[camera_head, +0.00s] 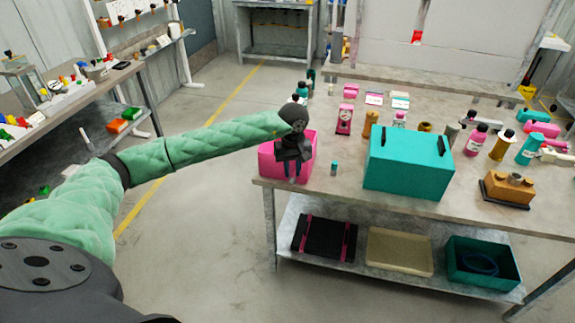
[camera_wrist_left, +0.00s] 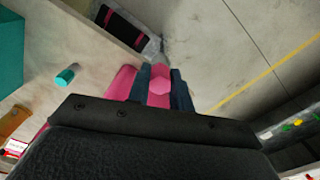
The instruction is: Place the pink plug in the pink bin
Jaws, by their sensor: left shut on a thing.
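My left gripper (camera_head: 292,168) is over the pink bin (camera_head: 267,160), which stands at the near left corner of the table in the head view. In the left wrist view, the gripper (camera_wrist_left: 160,78) is shut on the pink plug (camera_wrist_left: 160,86), whose hexagonal end shows between the dark fingers. The pink bin also shows there (camera_wrist_left: 118,84), behind and to the left of the fingers. The plug is hidden in the head view, and I cannot tell its height above the bin floor. My right gripper is out of view.
A small teal plug (camera_head: 334,167) stands on the table (camera_head: 350,190) just right of the bin. A large teal box (camera_head: 408,165) stands farther right. Several bottles and parts fill the back of the table. A shelf below holds trays, including a dark green one (camera_head: 482,262).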

